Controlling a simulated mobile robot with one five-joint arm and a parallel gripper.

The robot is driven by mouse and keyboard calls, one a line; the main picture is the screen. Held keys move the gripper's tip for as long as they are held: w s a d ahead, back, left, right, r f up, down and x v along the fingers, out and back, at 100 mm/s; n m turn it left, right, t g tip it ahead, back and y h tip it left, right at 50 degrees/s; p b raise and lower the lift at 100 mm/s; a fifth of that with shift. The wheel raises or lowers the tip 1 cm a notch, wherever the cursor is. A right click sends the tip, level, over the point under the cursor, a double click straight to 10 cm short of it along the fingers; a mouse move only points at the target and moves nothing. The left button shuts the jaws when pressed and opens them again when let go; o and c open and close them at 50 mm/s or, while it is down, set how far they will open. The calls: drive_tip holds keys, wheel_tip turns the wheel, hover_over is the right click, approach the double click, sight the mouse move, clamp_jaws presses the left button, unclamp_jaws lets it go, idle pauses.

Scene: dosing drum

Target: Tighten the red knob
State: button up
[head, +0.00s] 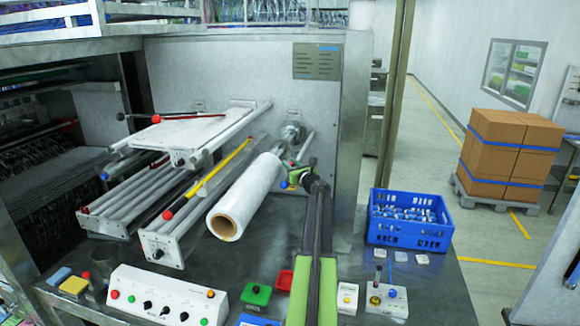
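Several red round parts show, and I cannot tell which one is the red knob. A red ball (156,119) sits at the end of a dark rod on the upper frame of the machine. A red end piece (168,215) sits on the yellow bar at the lower frame. My gripper (288,178) is at the far end of my green and dark arm, beside the right side of the white film roll (245,195). It is small and partly hidden by my arm, so its fingers and anything between them are unclear.
A white control box (165,298) with buttons stands at the front left. A blue crate (408,222) of small parts stands at the right. Green and red trays (256,293) lie near my arm. Strapped cartons (508,150) stand on a pallet behind.

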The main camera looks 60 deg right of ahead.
clamp_jaws()
drive_tip(key=shift+a+m+g+h, duration=0.1)
drive_tip(key=shift+m+g+h, duration=0.8)
drive_tip(key=shift+h, duration=0.3)
drive_tip(key=shift+m+g+h, duration=0.6)
drive_tip(key=o, duration=0.6)
unclamp_jaws()
drive_tip(key=shift+d, duration=0.2)
drive_tip(key=shift+a, duration=0.1)
